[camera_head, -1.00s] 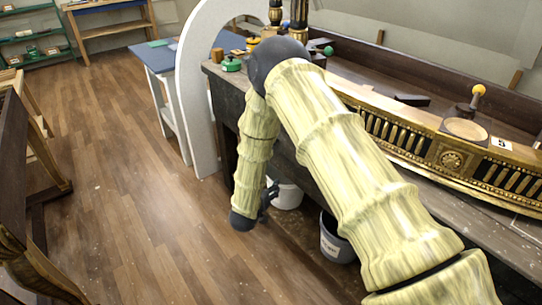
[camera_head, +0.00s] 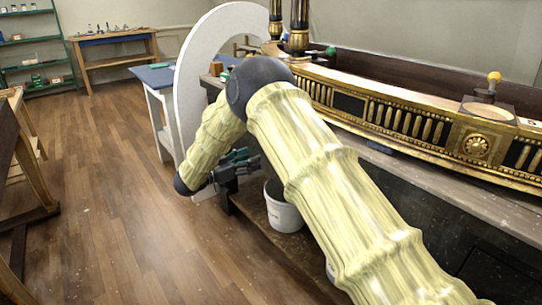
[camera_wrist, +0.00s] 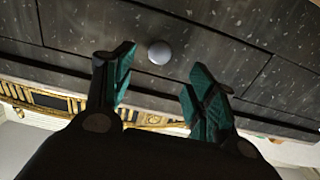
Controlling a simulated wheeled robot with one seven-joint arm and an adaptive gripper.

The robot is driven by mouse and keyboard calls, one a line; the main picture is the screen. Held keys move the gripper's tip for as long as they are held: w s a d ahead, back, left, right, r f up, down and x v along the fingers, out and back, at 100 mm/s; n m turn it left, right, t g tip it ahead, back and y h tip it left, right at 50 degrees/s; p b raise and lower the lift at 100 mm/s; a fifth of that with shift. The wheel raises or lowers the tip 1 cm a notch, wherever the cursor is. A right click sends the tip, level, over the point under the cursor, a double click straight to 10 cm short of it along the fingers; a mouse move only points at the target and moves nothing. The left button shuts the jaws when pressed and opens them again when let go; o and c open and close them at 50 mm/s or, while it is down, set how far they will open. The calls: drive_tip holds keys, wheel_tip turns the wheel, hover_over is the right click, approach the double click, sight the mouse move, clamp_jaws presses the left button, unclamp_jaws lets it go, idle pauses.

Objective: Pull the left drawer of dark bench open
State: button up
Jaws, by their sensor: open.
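The dark bench (camera_head: 440,190) runs along the right in the head view, and my arm covers much of its front. In the wrist view a dark speckled drawer front (camera_wrist: 215,60) shows thin seams and a round grey knob (camera_wrist: 159,52). The drawer front looks flush with the panels beside it. My gripper (camera_wrist: 163,65) is open, with green-padded fingers on either side of the knob in the picture. I cannot tell whether they touch it. In the head view my gripper (camera_head: 240,163) is at the bench's left end, and the knob is hidden.
A gilt console piece (camera_head: 400,120) lies on the bench top. A white bucket (camera_head: 284,212) stands on a low shelf below. A pale arched panel (camera_head: 187,90) and a blue-topped table (camera_head: 155,76) stand behind my gripper. The wooden floor (camera_head: 120,200) at left is open.

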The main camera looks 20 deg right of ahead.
drive_tip(key=b+x, duration=0.1)
drive_tip(key=x, duration=0.9)
drive_tip(key=shift+f, duration=0.1)
clamp_jaws()
